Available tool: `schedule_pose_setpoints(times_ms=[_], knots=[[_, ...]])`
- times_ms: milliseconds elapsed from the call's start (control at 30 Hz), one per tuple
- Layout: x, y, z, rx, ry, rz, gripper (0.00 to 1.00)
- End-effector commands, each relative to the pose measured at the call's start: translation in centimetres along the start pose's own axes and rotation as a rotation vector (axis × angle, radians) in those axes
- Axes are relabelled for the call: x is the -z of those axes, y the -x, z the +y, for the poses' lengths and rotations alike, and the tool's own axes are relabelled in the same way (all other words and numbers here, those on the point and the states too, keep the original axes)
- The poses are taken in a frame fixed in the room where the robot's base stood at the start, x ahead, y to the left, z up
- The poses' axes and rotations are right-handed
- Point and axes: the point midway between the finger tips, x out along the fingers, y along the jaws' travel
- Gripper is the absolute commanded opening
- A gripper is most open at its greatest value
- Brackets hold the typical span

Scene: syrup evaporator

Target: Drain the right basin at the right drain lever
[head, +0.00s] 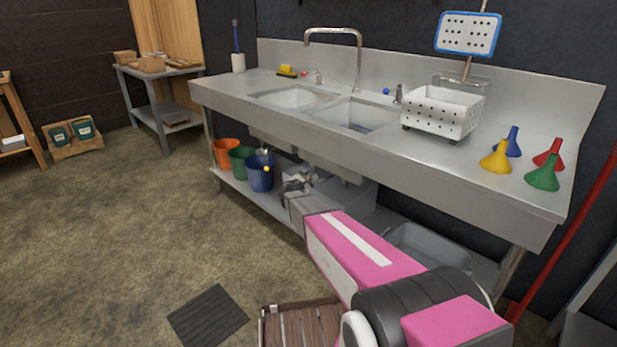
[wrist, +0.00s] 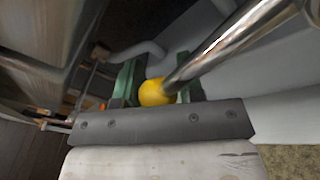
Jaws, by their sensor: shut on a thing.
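The right basin (head: 350,113) is sunk in the steel counter, with a bluish patch at its bottom; I cannot tell its water level. Below it, my gripper (head: 297,178) reaches under the counter, its fingertips hard to make out in the head view. In the wrist view my gripper (wrist: 157,90) is shut on the yellow ball end of the right drain lever (wrist: 222,47), a shiny metal rod running to the upper right. The held ball is hidden in the head view.
Orange (head: 226,152), green (head: 241,160) and blue (head: 260,176) buckets stand on the lower shelf, left of my gripper. A grey tub (head: 428,243) is on the shelf to the right. A wooden crate (head: 300,325) and a dark mat (head: 207,318) lie on the floor in front.

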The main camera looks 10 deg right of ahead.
Motion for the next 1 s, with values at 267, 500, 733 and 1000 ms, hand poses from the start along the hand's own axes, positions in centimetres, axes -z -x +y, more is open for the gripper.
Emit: schedule_pose_setpoints(times_ms=[267,500,733,1000], knots=[[0.9,0.2,-2.2,0.040,0.235,0.034,0.00],[1.5,0.5,-4.6,0.079,0.457,0.071,0.00],[1.5,0.9,-6.8,0.118,0.668,0.106,0.00],[1.0,1.4,-9.3,0.159,0.912,0.147,0.00]])
